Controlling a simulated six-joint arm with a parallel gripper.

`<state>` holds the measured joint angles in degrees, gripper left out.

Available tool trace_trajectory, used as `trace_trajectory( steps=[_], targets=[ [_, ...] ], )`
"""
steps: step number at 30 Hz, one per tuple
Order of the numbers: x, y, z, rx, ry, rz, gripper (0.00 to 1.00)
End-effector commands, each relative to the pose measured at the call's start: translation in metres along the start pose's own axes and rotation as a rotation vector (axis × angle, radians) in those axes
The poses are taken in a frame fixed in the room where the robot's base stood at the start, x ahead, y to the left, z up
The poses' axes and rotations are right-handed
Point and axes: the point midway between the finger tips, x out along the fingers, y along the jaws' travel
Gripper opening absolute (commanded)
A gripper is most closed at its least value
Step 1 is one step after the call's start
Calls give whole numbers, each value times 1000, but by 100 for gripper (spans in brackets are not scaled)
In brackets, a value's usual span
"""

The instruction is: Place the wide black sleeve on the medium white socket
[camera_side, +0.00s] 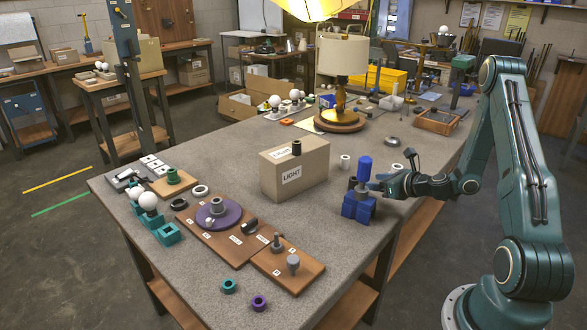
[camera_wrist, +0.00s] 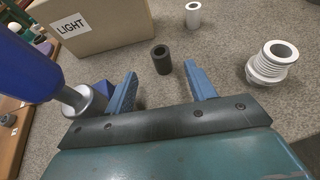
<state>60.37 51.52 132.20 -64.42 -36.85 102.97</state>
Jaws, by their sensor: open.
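My gripper (camera_side: 377,182) is open and low over the table, close behind a blue holder with an upright blue cylinder. In the wrist view its two blue fingers (camera_wrist: 161,77) are apart. A black hollow sleeve (camera_wrist: 162,59) stands upright on the table just beyond the fingertips, between them in the picture and not gripped. A ribbed white socket (camera_wrist: 274,62) stands to the right of the fingers; a smaller plain white piece (camera_wrist: 193,14) stands farther back. I cannot tell for sure which white piece is the medium socket.
A cardboard box marked LIGHT (camera_side: 296,172) stands left of my gripper, with a dark ring (camera_side: 297,148) on top. The blue holder (camera_side: 358,208) is close by. Wooden boards with grey and purple parts (camera_side: 287,270) lie at the front left. A lamp (camera_side: 340,85) stands behind.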

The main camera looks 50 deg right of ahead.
Motion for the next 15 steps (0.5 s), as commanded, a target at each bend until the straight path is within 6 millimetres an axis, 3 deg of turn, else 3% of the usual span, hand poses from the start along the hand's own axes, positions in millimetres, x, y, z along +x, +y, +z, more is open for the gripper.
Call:
trace_trajectory(
  steps=[5,15],
  targets=[
    [5,0,-12,1,0,-1,55],
    [12,0,-13,-2,-1,-1,55]
  ],
)
